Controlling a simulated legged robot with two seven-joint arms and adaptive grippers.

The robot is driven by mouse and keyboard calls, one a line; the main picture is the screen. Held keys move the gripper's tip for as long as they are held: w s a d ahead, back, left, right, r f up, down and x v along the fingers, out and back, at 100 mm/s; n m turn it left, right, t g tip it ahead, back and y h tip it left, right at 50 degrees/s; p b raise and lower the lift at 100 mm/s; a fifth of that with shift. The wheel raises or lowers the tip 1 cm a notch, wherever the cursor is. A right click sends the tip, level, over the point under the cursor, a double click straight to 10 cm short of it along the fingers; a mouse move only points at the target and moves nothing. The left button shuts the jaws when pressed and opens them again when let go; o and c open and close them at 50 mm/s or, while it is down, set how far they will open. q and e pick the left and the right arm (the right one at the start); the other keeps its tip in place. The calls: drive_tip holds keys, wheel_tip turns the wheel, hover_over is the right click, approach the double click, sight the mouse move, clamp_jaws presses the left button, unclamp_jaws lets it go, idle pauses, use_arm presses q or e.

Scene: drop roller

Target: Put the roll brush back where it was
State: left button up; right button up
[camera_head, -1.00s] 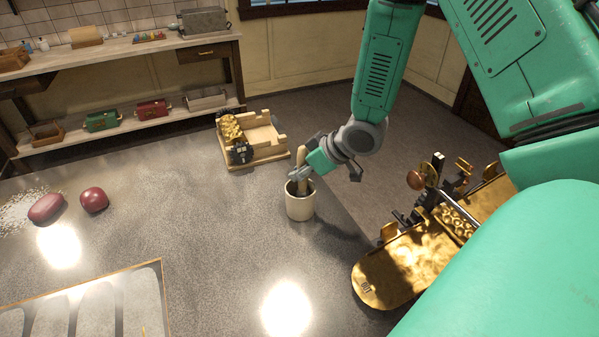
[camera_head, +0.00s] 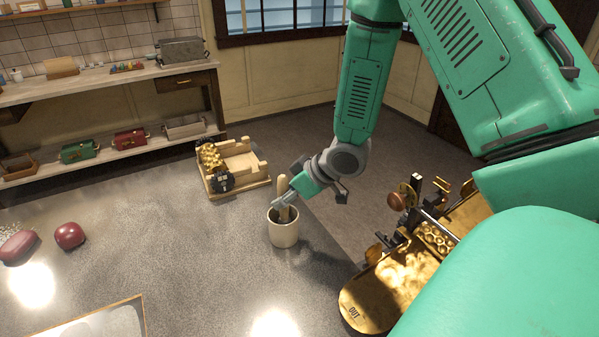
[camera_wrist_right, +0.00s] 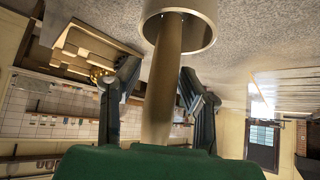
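The roll brush (camera_head: 283,187) stands nearly upright in a cream cup (camera_head: 284,232) on the grey worktop. Its wooden handle sticks up out of the cup, and its lower end is hidden inside. My right gripper (camera_head: 284,204) is at the cup's mouth, around the handle. In the right wrist view the cup (camera_wrist_right: 207,22) is at the top and the handle (camera_wrist_right: 162,85) runs between the two fingers (camera_wrist_right: 160,95). The fingers stand apart, with a clear gap on the left side of the handle. My left gripper is in no view.
A wooden frame with rollers (camera_head: 246,178) stands behind the cup. A brass machine (camera_head: 400,280) is at the right under my arm. Two dark red lumps (camera_head: 70,236) and a metal-edged tray (camera_head: 125,306) lie on the left. The worktop left of the cup is clear.

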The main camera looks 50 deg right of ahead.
drive_tip(key=p+v, duration=0.1)
drive_tip(key=v, duration=0.9)
drive_tip(key=shift+s+r, duration=0.15)
drive_tip(key=shift+s, duration=0.05)
